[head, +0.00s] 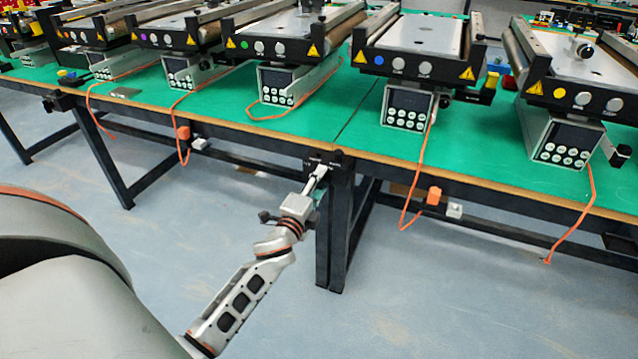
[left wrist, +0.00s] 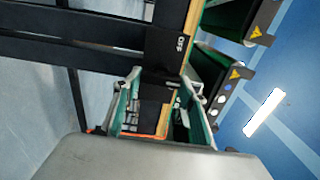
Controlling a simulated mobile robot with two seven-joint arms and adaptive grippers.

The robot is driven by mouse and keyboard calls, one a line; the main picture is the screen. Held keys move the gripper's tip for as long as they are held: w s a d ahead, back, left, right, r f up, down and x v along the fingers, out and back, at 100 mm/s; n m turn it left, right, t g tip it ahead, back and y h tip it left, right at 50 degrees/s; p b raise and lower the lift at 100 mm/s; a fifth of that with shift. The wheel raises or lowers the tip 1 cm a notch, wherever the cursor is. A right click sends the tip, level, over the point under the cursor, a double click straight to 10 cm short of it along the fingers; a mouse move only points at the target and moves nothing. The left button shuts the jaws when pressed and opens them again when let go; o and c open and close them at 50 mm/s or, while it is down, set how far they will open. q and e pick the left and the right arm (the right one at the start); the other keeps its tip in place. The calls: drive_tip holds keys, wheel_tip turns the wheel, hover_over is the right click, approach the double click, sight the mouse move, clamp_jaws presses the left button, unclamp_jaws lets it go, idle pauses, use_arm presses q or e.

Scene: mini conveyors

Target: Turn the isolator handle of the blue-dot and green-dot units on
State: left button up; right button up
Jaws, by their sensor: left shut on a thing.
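The green-dot unit (head: 248,44) and the blue-dot unit (head: 390,65) stand side by side on the green bench top in the head view. A dark isolator box (head: 328,156) is on the bench's front edge, below and between them. My left gripper (head: 319,177) is at this box, shut on its handle, which is mostly hidden by the fingers. In the left wrist view, the green-padded fingers (left wrist: 163,98) reach to the black box (left wrist: 165,48), where "OFF" lettering shows. The handle's angle cannot be made out. My right gripper is not in view.
A purple-dot unit (head: 160,42) and a yellow-dot unit (head: 575,95) flank the two. Orange cables hang over the bench edge (head: 460,172). Dark bench legs (head: 334,235) stand below the box. Another dark box (head: 60,101) is at the edge on the left. The floor in front is clear.

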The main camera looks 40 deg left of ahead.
use_arm(q)
drive_tip(key=o, duration=1.1)
drive_tip(key=v, duration=1.2)
